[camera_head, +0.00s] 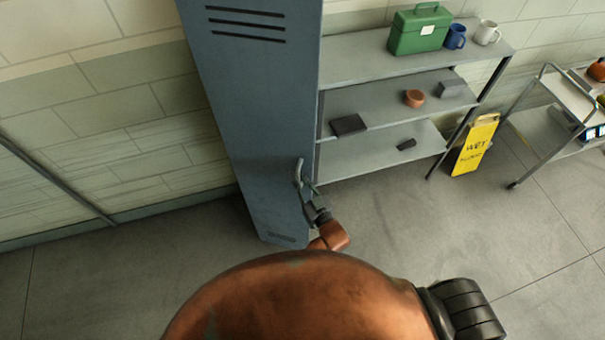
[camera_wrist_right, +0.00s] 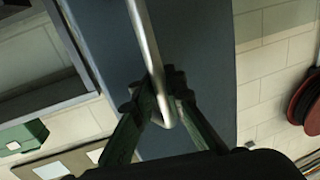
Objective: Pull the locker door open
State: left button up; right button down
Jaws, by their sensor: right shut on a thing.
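The locker (camera_head: 245,90) is a tall blue-grey cabinet against the wall. Its door (camera_head: 255,130) faces me, has vent slots near the top and looks closed. A pale metal bar handle (camera_head: 298,172) stands on the door's right side. My right gripper (camera_head: 312,190) is at the lower end of the handle. In the right wrist view the gripper's green fingers (camera_wrist_right: 165,95) are shut around the lower part of the handle (camera_wrist_right: 148,50), with the door (camera_wrist_right: 200,60) behind it. My left gripper is not in view.
Right of the locker, a grey shelf unit (camera_head: 345,68) holds a green box (camera_head: 417,32), a blue mug (camera_head: 455,37) and a white mug (camera_head: 487,33). A yellow wet-floor sign (camera_head: 474,145) and a cart (camera_head: 545,118) stand farther right. The floor (camera_head: 100,270) before the locker is clear.

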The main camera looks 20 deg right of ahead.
jog(key=shift+d, duration=0.15)
jog(key=c, duration=2.1)
grip_release()
jog(key=shift+s+d, duration=0.1)
jog(key=shift+s, duration=0.05)
jog(key=shift+o, duration=0.6)
jog(key=v, duration=1.1)
jog(key=shift+s, duration=0.45)
